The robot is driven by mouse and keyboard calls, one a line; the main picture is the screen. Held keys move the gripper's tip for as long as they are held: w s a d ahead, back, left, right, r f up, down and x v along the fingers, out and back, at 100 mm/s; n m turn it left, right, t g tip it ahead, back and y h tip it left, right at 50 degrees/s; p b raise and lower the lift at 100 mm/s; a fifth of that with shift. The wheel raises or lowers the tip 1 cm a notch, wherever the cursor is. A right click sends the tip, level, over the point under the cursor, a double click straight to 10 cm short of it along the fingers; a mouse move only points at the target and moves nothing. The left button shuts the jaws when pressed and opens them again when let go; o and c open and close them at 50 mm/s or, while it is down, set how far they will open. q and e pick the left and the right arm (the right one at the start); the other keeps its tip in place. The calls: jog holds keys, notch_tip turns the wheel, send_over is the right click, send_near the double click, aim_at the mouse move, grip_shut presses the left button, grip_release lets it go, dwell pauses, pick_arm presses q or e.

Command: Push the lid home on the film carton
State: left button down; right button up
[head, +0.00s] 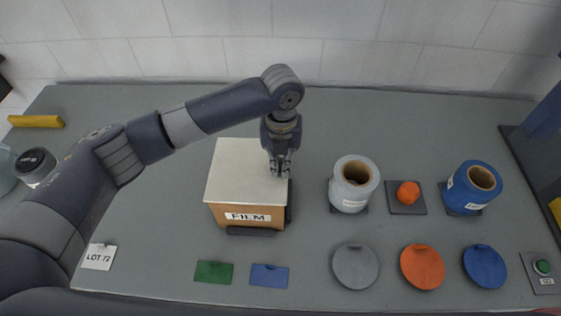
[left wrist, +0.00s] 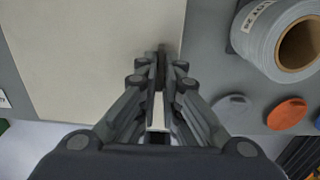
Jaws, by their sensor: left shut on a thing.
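The film carton (head: 222,218) is a brown box with a white FILM label on its front, standing left of the table's middle. Its pale flat lid (head: 232,172) lies on top and also fills much of the left wrist view (left wrist: 85,60). I cannot tell whether the lid sits fully down. My left gripper (head: 279,170) points down at the lid's right side. In the left wrist view its fingers (left wrist: 160,62) are close together, shut on part of the lid; the fingers hide the exact contact. My right gripper is not in view.
A grey film roll (head: 345,195) and a blue roll (head: 458,195) stand right of the carton, with an orange knob (head: 408,193) between them. Grey (head: 355,268), orange (head: 423,267) and blue discs (head: 485,267) lie in front. Green (head: 213,272) and blue cards (head: 269,275) lie near the front edge.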

pick_arm(q)
jog(key=shift+f, duration=0.5)
dwell(0.5)
jog(key=shift+s+a+f+b, duration=0.1)
jog(key=shift+s+f+b, duration=0.2)
jog(key=shift+f, duration=0.05)
dwell(0.5)
jog(key=c, duration=1.7)
grip_release()
jog(key=shift+w, duration=0.1)
jog(key=o, duration=0.7)
jog(key=shift+w, duration=0.1)
jog(key=shift+c, duration=0.2)
jog(key=shift+r, duration=0.1)
jog(key=shift+r, duration=0.15)
jog(key=shift+r, duration=0.1)
jog(key=shift+r+p, duration=3.35)
jog(key=shift+p, duration=0.2)
